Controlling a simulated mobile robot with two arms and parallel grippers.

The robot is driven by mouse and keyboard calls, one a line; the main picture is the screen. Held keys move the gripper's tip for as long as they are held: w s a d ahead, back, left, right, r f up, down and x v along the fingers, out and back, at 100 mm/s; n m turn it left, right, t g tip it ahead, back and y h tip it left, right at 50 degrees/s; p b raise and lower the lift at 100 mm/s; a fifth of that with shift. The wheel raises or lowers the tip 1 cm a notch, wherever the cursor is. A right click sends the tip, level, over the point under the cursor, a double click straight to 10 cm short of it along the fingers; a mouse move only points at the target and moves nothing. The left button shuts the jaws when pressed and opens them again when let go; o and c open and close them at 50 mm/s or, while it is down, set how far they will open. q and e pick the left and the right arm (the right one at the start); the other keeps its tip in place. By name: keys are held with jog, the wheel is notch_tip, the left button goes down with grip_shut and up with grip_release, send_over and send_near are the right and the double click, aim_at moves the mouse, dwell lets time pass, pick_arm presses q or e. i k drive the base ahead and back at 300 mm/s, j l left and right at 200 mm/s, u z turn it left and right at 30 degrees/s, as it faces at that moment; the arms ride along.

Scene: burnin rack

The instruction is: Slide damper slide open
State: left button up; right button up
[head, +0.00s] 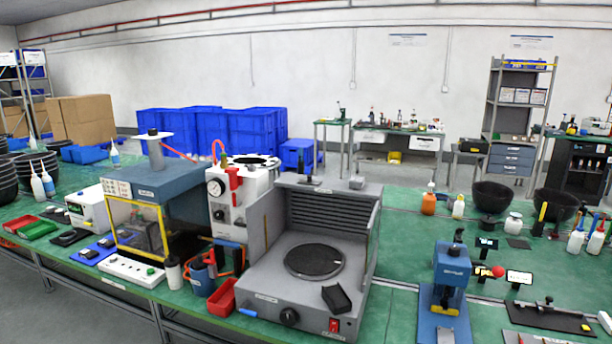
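A grey bench unit (300,292) stands in the middle of the green bench, with a louvred back panel and a round dark plate (314,261) on its deck. On its top edge lies a flat black piece with an upright tab (309,181), which looks like the damper slide. A small grey block (357,183) sits to its right on the same edge. I cannot tell from this view how far the slide stands open.
A blue-topped machine with a yellow-framed window (138,230) and a white unit with a gauge (229,202) stand close on the left. A red bin (222,299) is at the front left. A blue press (450,282) stands right, with free green bench between.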

aim_at(309, 181)
jog(key=i+j, duration=0.1)
jog(key=i, duration=0.4)
jog(key=i+j, duration=0.1)
jog(key=i, duration=0.4)
